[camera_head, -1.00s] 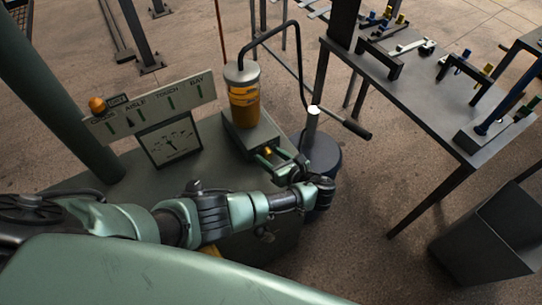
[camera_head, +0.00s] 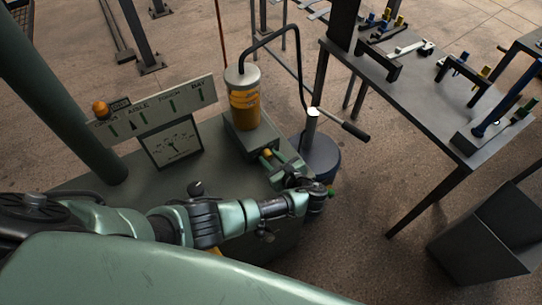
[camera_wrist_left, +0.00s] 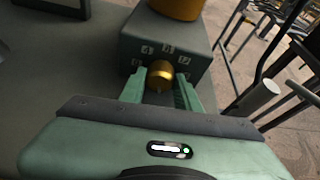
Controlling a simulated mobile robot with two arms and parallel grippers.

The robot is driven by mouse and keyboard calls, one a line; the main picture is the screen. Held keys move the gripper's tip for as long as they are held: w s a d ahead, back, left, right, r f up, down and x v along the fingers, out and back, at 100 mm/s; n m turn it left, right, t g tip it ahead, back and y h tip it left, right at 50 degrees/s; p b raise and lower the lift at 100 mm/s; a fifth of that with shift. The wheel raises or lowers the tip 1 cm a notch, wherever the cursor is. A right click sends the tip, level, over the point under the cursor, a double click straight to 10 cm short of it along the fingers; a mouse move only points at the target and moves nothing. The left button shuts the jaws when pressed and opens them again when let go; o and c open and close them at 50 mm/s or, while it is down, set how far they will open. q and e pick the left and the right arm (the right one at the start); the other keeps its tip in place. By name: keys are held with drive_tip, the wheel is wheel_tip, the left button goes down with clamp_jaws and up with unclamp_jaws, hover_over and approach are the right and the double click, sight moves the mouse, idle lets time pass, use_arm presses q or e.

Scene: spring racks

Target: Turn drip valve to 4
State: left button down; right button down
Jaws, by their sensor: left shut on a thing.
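The drip valve is a brass knob (camera_head: 267,153) on the front of a grey box (camera_head: 252,137) below an amber-filled reservoir (camera_head: 245,100). In the left wrist view the knob (camera_wrist_left: 160,74) sits between the two green fingers of my left gripper (camera_wrist_left: 160,88), which is shut on it. Small numbered plates surround the knob on the box face; the one at its upper left reads 4 (camera_wrist_left: 147,50). No clear pointer mark shows on the knob. In the head view my left gripper (camera_head: 273,161) reaches the box from the front. My right gripper is not in view.
A sign board (camera_head: 150,112) with an orange lamp (camera_head: 100,108) and a dial gauge (camera_head: 173,143) stand left of the box. A dark cylinder (camera_head: 322,160) with a lever handle (camera_head: 354,130) stands close to its right. A tool table (camera_head: 420,100) and bin (camera_head: 490,235) are farther right.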

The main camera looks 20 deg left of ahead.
use_arm(q)
drive_tip(key=shift+s+a+n+t+h, duration=0.15)
drive_tip(key=shift+n+t+h, duration=0.45)
drive_tip(key=shift+n+t, duration=0.5)
drive_tip(key=shift+n, duration=0.3)
drive_tip(key=c, duration=1)
unclamp_jaws()
drive_tip(key=shift+b+v, duration=0.3)
drive_tip(key=shift+v, duration=3.6)
drive_tip(key=shift+c, duration=0.4)
